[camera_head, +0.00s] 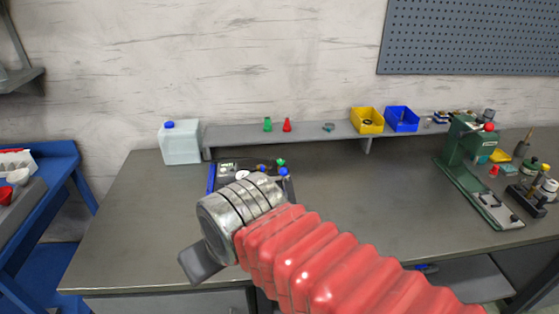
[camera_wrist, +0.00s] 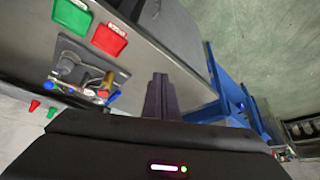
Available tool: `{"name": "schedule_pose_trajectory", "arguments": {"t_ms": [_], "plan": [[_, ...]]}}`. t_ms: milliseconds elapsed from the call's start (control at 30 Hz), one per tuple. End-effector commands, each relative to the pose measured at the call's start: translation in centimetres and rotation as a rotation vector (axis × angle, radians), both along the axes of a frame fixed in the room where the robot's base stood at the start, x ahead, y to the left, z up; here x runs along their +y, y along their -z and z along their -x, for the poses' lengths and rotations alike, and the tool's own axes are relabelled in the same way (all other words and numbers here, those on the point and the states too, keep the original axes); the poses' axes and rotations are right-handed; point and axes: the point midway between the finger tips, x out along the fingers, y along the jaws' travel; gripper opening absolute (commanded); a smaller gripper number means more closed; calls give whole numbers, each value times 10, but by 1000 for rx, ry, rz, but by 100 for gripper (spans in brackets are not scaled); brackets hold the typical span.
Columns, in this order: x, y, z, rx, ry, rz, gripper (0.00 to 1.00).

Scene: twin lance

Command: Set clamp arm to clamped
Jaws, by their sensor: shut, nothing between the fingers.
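A dark fixture with blue sides (camera_head: 211,178) stands on the bench, partly hidden behind my arm. It carries a round white dial and blue and green knobs. In the wrist view the fixture (camera_wrist: 90,78) shows a grey part, a brass-coloured part and blue ends. I cannot tell which part is the clamp arm, or its position. My gripper (camera_head: 190,270) is in front of the fixture, over the near left of the bench, apart from it. Its dark fingers (camera_wrist: 161,97) are together and empty in the wrist view, with the fixture off to their left.
Green (camera_wrist: 72,16) and red (camera_wrist: 109,40) plates lie near the fixture. A shelf (camera_head: 300,135) behind holds a yellow bin (camera_head: 367,120) and a blue bin (camera_head: 402,119). A white jug (camera_head: 180,143) stands left; a green press (camera_head: 458,150) stands right. The bench middle is clear.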

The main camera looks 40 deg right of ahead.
Motion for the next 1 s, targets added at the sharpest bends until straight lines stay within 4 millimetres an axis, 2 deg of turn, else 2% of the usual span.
{"name": "schedule_pose_trajectory", "arguments": {"t_ms": [233, 467, 767, 1000], "plan": [[-6, -7, -10, 6, 14, 1, 0], [-35, -30, -48, 26, 68, 3, 0], [-88, -55, -112, 55, 150, 2, 0], [-144, -63, -159, 78, 215, -1, 0]]}}
